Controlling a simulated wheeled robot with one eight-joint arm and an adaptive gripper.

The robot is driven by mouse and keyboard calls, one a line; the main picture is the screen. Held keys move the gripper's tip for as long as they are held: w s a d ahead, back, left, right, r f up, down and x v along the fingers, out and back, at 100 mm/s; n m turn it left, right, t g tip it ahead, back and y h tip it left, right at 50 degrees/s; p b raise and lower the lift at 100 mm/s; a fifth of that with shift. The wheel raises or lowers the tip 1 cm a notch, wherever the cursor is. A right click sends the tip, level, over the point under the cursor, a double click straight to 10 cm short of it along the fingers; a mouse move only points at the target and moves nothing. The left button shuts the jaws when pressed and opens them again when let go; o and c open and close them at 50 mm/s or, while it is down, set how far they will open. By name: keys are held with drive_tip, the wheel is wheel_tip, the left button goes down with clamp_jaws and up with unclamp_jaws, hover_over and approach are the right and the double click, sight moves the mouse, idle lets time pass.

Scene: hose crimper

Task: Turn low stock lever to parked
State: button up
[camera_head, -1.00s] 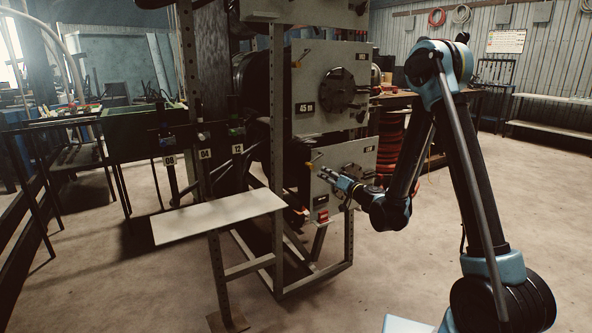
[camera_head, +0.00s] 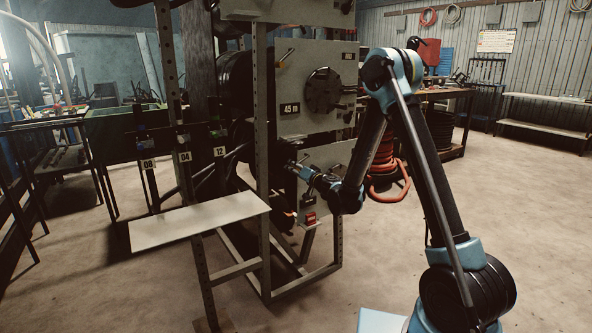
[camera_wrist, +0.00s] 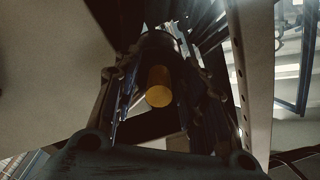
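The lower grey panel (camera_head: 333,152) of the rack carries the low lever. In the wrist view the lever's yellow, round-ended handle (camera_wrist: 158,87) shows between the two dark fingers of my gripper (camera_wrist: 165,95). The fingers stand apart on either side of the handle, with a visible gap; I cannot tell whether either touches it. In the head view my gripper (camera_head: 297,168) is at the left edge of the lower panel and hides the lever there. The lever's pivot and any position marks are hidden.
A red block (camera_head: 310,217) sits below my gripper. A pale shelf (camera_head: 195,221) juts out at the left. Open floor lies at the right.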

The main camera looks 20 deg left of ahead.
drive_tip(key=shift+w+a, duration=0.25)
drive_tip(key=shift+w+d, duration=0.1)
clamp_jaws()
idle(0.4)
